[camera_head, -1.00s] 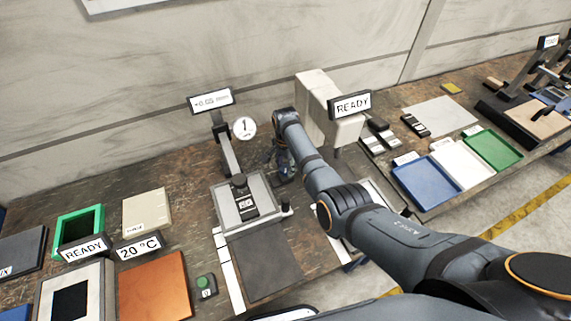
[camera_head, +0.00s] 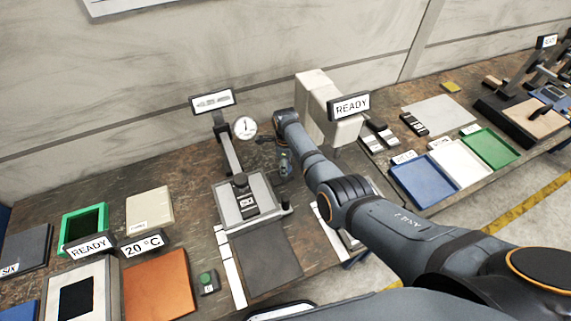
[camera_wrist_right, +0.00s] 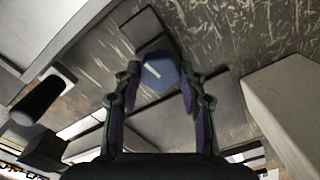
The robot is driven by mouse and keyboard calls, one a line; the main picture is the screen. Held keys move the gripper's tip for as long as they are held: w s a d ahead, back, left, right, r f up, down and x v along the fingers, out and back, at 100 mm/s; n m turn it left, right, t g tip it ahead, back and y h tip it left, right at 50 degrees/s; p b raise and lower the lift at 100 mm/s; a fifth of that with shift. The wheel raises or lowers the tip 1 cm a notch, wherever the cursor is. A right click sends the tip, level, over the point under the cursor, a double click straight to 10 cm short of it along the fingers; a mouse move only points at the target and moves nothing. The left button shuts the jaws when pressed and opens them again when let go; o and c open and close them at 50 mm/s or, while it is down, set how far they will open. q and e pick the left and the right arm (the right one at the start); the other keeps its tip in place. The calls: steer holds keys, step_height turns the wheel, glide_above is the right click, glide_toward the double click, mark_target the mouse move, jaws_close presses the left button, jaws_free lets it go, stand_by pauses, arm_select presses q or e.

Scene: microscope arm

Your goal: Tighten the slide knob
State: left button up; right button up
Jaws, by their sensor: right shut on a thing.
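A blue knob with a white mark on its face (camera_wrist_right: 160,72) sits between the fingertips of my right gripper in the right wrist view. My right gripper (camera_wrist_right: 160,82) is shut on this knob, one finger on each side. In the head view my right gripper (camera_head: 283,160) points down just right of the dial stand, and the knob is mostly hidden there. The dial stand carries a round white dial (camera_head: 245,127) and a small display (camera_head: 212,101) whose text is too blurred to read. My left gripper is not in view.
A grey plate with a dark block (camera_head: 244,203) lies left of my right gripper. A cream machine with a READY sign (camera_head: 351,107) stands close on the right. A dark mat (camera_head: 265,262) lies in front. Blue, white and green trays (camera_head: 425,182) are farther right.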

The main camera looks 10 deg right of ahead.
steer(key=m, duration=0.3)
steer(key=shift+m, duration=2.2)
steer(key=o, duration=1.1)
steer(key=shift+o, duration=0.2)
steer(key=shift+r, duration=0.1)
